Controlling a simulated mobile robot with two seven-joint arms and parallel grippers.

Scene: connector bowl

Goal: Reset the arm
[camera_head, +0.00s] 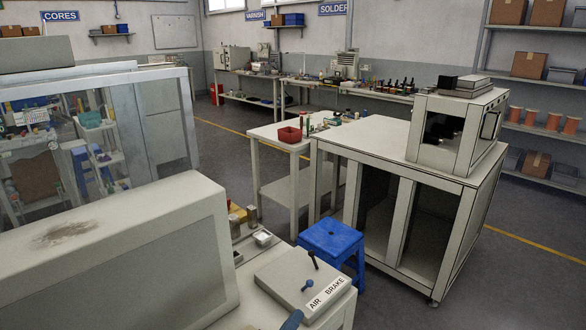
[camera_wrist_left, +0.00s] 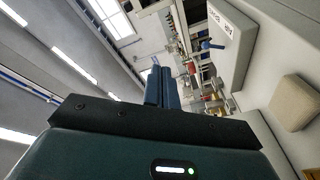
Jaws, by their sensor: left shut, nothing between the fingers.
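My left gripper (camera_head: 292,320) shows only as a small dark blue tip at the bottom edge of the head view, in front of the air brake box (camera_head: 305,280). In the left wrist view its two fingers (camera_wrist_left: 160,85) are together, with nothing between them, and they point up the picture. The air brake box with its blue knob also shows at the upper right of the left wrist view (camera_wrist_left: 228,42), apart from the fingers. My right gripper is in neither view.
A large beige machine housing (camera_head: 120,265) fills the lower left. A blue stool (camera_head: 332,240) stands beyond the air brake box. Open floor lies at right.

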